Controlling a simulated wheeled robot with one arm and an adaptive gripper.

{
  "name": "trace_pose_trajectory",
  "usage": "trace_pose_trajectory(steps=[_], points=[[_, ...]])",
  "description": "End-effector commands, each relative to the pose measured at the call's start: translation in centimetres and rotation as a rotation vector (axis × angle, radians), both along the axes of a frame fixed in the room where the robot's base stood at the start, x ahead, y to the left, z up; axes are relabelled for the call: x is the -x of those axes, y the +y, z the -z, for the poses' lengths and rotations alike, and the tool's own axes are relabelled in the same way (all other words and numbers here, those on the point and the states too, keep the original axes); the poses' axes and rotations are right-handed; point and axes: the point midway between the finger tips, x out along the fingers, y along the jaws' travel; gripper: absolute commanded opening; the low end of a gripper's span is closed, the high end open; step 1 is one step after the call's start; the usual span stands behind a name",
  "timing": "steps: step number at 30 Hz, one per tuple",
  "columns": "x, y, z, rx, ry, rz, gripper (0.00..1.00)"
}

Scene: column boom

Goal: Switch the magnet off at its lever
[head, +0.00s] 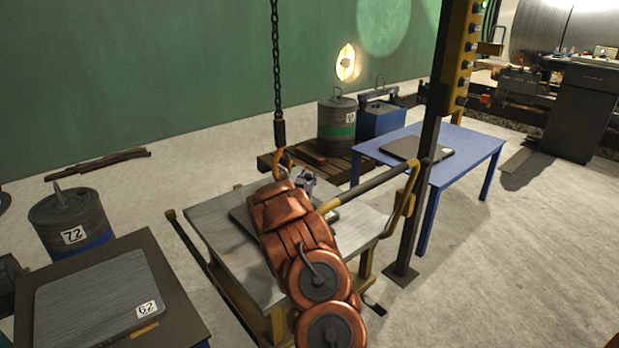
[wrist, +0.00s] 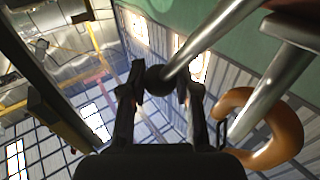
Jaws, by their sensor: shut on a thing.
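The lever (wrist: 205,45) is a bright metal rod with a dark ball knob (wrist: 157,80) at its end, seen in the wrist view. My gripper (wrist: 161,86) has its two black fingers on either side of the knob and is shut on it. An orange hook (wrist: 291,140) curves to the right of the fingers. In the head view the orange hook (head: 281,153) hangs on a dark chain (head: 276,65) above the cart. My copper arm covers most of the magnet and the lever there, so the lever's full position cannot be told.
A grey-topped cart (head: 205,222) stands under the hook with a dark plate (head: 240,216) on it. A blue table (head: 470,150) and a dark post (head: 425,200) stand to the right. A dark table with plate 62 (head: 95,300) and drum 72 (head: 73,218) are at the left.

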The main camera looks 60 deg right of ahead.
Motion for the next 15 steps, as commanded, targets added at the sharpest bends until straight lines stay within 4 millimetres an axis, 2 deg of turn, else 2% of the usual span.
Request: trace_pose_trajectory(steps=[15], points=[[-0.9, 2.9, -1.6, 0.252, 0.067, -0.002, 0.00]])
